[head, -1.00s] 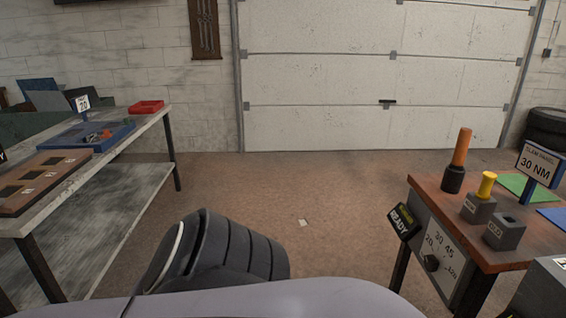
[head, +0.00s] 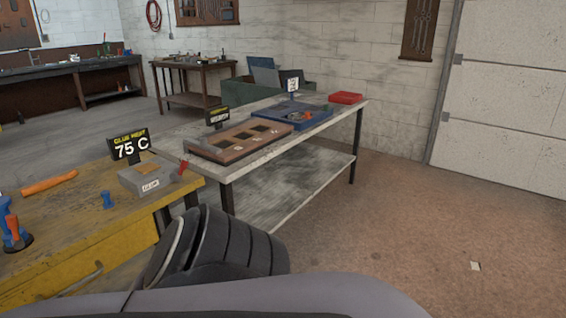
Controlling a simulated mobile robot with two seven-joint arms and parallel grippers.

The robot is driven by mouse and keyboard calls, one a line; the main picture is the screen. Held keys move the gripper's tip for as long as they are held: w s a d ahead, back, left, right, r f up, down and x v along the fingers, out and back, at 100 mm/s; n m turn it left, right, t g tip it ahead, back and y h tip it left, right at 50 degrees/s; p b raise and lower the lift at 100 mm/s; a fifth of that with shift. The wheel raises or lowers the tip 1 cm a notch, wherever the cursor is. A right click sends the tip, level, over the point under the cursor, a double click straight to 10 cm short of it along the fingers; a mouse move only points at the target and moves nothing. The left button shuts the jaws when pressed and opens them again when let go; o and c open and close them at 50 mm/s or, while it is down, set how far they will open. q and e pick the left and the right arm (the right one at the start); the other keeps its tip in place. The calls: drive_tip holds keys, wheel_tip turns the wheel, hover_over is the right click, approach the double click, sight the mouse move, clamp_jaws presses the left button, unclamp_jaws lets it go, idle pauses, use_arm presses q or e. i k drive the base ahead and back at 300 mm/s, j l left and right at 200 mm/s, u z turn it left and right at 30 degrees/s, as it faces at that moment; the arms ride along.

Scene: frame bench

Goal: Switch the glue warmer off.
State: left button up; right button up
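The glue warmer (head: 146,181) is a small grey box with a label on its front and a tan patch on top. It stands near the right end of the yellow-edged wooden bench (head: 80,222). A red lever-like piece (head: 182,168) sticks up at the box's right side, tilted. Neither gripper is in view. A dark ribbed part of my own body fills the lower middle.
A grey-topped table (head: 225,172) beyond holds a brown tray with dark recesses (head: 238,140), a blue tray (head: 291,118) and a red bin (head: 346,98). An orange tool (head: 48,184) and a blue peg (head: 107,200) lie on the bench.

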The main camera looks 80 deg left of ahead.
sight(178, 178)
drive_tip(key=u, duration=3.4)
drive_tip(key=i+l+u, duration=0.15)
drive_tip(key=u, duration=0.2)
drive_tip(key=i+l+u, duration=0.15)
drive_tip(key=l+u, duration=0.2)
drive_tip(key=i+l+u, duration=0.15)
drive_tip(key=l, duration=0.2)
drive_tip(key=l+u, duration=0.1)
drive_tip(key=l, duration=0.25)
drive_tip(key=i+l, duration=0.1)
drive_tip(key=l, duration=0.3)
drive_tip(key=i+l+u, duration=0.1)
drive_tip(key=l, duration=0.25)
drive_tip(key=i+l, duration=0.1)
drive_tip(key=l, duration=0.3)
drive_tip(key=i+l+u, duration=0.1)
drive_tip(key=l, duration=0.3)
